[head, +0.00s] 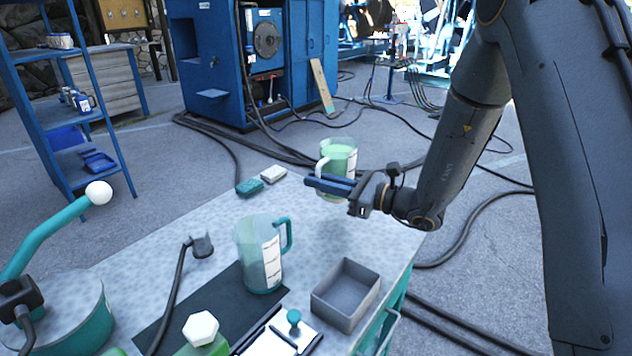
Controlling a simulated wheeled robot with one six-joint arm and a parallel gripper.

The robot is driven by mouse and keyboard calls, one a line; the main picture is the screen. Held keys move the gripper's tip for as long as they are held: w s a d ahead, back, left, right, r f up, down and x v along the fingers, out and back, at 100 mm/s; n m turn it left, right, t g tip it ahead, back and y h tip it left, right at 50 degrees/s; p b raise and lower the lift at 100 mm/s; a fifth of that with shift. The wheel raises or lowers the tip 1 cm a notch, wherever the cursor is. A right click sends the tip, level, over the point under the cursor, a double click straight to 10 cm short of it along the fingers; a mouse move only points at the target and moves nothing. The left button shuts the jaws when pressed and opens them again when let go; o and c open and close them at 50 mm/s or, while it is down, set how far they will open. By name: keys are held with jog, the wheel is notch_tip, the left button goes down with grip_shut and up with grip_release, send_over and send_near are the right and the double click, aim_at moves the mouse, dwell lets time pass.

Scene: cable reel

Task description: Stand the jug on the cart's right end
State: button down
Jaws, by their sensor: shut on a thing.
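A clear jug with green contents and a white handle (340,154) is upright at the far right part of the grey-topped cart (350,236). My gripper (328,186) is shut on this jug, with its blue fingers across the jug's lower half. The fingers hide part of the jug, and I cannot tell whether its base touches the cart top. A second clear jug with a teal handle and white markings (262,258) stands apart on the cart, nearer and to the left.
A grey open box (346,312) sits at the cart's right edge. A teal pot-like thing (75,318) is at left. Cables cross the floor (480,215) beyond the cart.

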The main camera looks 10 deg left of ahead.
jog(key=shift+f+p, duration=0.7)
jog(key=shift+f, duration=2.85)
jog(key=shift+f, duration=0.15)
jog(key=c, duration=1.8)
grip_release()
jog(key=b+v, duration=0.3)
jog(key=v, duration=0.9)
